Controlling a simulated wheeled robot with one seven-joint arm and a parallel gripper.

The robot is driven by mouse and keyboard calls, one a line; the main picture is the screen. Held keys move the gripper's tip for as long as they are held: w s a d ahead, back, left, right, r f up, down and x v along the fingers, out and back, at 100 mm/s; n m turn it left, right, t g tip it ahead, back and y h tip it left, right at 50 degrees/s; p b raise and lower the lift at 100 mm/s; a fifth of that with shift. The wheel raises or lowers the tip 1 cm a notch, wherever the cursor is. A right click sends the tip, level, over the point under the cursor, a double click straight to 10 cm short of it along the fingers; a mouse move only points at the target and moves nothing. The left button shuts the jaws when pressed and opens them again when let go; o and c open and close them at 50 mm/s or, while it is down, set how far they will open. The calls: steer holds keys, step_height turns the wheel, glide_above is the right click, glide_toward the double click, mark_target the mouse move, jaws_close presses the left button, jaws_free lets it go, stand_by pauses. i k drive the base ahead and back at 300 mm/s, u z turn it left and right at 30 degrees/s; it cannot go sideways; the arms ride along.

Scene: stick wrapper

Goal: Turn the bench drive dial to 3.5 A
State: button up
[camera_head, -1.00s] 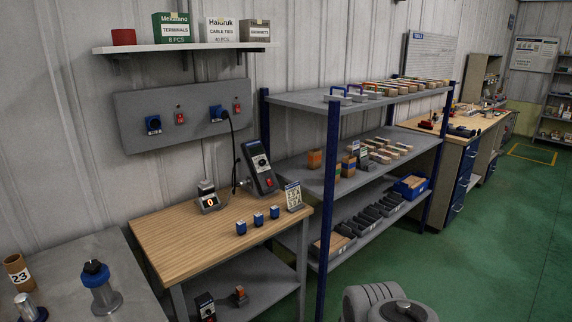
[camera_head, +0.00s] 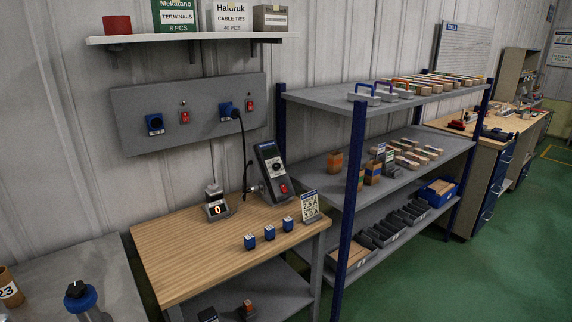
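The bench drive (camera_head: 271,171) is a dark tilted box with a pale label, a dial (camera_head: 274,169) on its face and a red switch (camera_head: 284,188) low on the right. It stands at the back of the wooden bench (camera_head: 190,250). The dial's setting is too small to read. A small meter (camera_head: 216,205) with a lit display, which seems to read 0, stands left of it. A card with printed figures (camera_head: 310,206) stands at the bench's right end; its text is not clear. My gripper is not in view.
Several small blue blocks (camera_head: 269,232) stand along the bench's front right. A panel (camera_head: 190,112) with sockets and red switches hangs on the wall; a black cable (camera_head: 243,150) runs down to the drive. A blue-posted shelf rack (camera_head: 345,215) stands right. Green floor (camera_head: 420,275) is open in front.

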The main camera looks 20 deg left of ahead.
mark_target(276, 166)
steer(key=z, duration=0.05)
steer(key=i, duration=2.4)
steer(key=u, duration=3.2)
steer(key=i, duration=0.55)
steer(key=u, duration=0.05)
